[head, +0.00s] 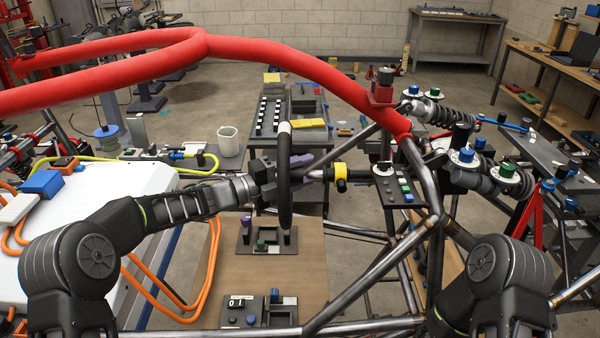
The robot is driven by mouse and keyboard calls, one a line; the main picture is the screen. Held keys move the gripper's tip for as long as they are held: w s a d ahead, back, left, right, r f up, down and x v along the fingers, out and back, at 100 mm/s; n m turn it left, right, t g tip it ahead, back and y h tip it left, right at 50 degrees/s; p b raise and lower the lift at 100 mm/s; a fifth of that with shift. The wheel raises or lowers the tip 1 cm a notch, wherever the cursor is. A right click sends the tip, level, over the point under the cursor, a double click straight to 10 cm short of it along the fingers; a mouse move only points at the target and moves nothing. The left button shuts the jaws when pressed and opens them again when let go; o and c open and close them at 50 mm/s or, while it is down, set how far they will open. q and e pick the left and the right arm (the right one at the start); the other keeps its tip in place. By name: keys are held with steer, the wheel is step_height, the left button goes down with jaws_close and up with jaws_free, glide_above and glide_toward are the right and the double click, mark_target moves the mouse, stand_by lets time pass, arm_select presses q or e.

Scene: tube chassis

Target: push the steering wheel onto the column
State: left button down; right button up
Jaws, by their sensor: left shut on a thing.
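The steering wheel (285,190) is black with a white mark at its top. It stands upright and shows nearly edge-on in the middle of the head view. My left gripper (268,180) is shut on the left side of the wheel. The steering column (340,177), with a yellow and black collar, lies to the right of the wheel and points towards it. The wheel's hub is hard to make out, and I cannot tell whether it touches the column. My right arm is at the lower right, and its gripper is not in view.
A red padded tube (290,62) arches above the wheel. Bare chassis tubes (400,250) run right and below. A small switch panel (397,187) sits right of the column. A white box (90,220) with orange cables is at left. A wooden board (285,275) lies below.

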arm_select(q)
steer(key=shift+a+r+b, duration=0.1)
steer(key=shift+b, duration=0.5)
stand_by(0.9)
stand_by(0.7)
steer(key=shift+d+b, duration=1.25)
steer(key=shift+d, duration=1.05)
stand_by(2.2)
stand_by(0.4)
steer(key=c, duration=0.8)
jaws_free()
steer(key=shift+c, duration=0.2)
steer(key=shift+o, duration=1.3)
steer(key=shift+f, duration=0.25)
steer(key=o, duration=0.6)
steer(key=shift+r, duration=0.1)
